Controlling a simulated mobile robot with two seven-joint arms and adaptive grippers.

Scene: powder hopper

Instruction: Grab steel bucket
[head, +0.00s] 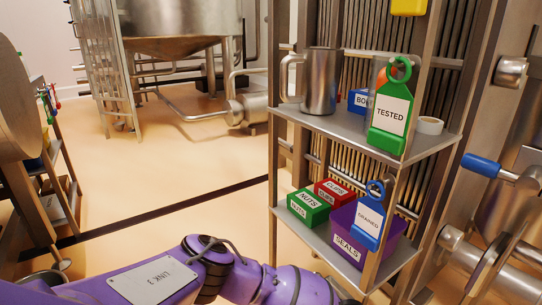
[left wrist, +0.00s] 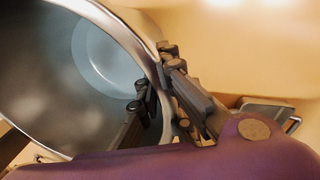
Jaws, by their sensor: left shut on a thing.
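The steel bucket (left wrist: 60,75) fills the left of the left wrist view, tilted in the picture, with its shiny rim and grey inside showing. A pale round patch shows inside it. My left gripper (left wrist: 157,78) is shut on the bucket's rim and wall, with one finger inside and one outside. In the head view my purple left arm crosses the bottom edge, and its gripper and the held bucket are not clearly visible there. My right gripper is in neither view.
A shelf rack (head: 430,150) on the right holds a steel jug (head: 320,82), a green TESTED tag (head: 390,112), a green NUTS box (head: 308,207), a red CLIPS box (head: 334,190) and a purple SEALS bin (head: 347,238). A blue-handled valve (head: 481,165) stands far right. Open floor (head: 165,170) lies centre left.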

